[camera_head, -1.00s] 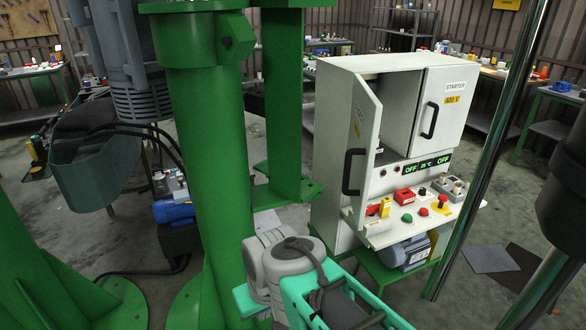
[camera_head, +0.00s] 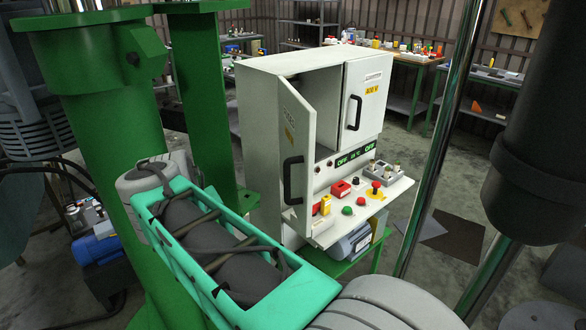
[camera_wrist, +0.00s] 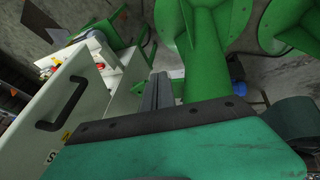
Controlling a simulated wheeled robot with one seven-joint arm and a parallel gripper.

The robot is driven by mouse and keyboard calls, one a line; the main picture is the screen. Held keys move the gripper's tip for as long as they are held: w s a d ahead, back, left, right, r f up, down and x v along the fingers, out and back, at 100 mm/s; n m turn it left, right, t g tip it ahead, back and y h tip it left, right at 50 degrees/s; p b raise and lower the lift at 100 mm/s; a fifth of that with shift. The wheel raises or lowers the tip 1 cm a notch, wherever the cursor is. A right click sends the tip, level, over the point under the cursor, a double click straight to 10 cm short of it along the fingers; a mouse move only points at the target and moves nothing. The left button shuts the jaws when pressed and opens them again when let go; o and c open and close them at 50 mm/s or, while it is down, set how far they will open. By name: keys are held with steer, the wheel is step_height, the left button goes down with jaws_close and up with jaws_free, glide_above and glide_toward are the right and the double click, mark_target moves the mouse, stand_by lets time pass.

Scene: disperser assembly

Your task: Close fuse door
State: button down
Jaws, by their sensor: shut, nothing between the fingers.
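The white cabinet (camera_head: 262,140) stands in the middle of the head view. Its left door, the fuse door (camera_head: 296,165), is swung open toward the viewer, with a black vertical handle (camera_head: 292,181). The right door (camera_head: 366,90), labelled starter, looks shut. In the wrist view a white door panel (camera_wrist: 85,125) with a black handle (camera_wrist: 65,106) fills the left side. My gripper (camera_wrist: 158,88) is shut and empty, right of that panel, with no clear contact. The gripper is hidden in the head view, where only my arm shows.
A control shelf with buttons (camera_head: 352,200) juts out below the doors. A thick green column (camera_head: 110,130) stands left of the cabinet and also shows close by in the wrist view (camera_wrist: 212,60). Shiny metal poles (camera_head: 440,140) stand at the right. Work tables (camera_head: 410,80) line the back.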

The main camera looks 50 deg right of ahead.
steer(key=s+d+r+m+g+h+p, duration=0.1)
steer(key=s+d+r+m+g+h, duration=0.15)
steer(key=d+r, duration=0.45)
steer(key=s+d+r+m+g+h+p, duration=0.1)
steer(key=s+d+r+m, duration=0.2)
steer(key=d, duration=0.6)
glide_toward(305, 184)
steer(key=x, duration=0.4)
steer(key=shift+s+d+f+b, duration=0.1)
steer(key=shift+b, duration=0.3)
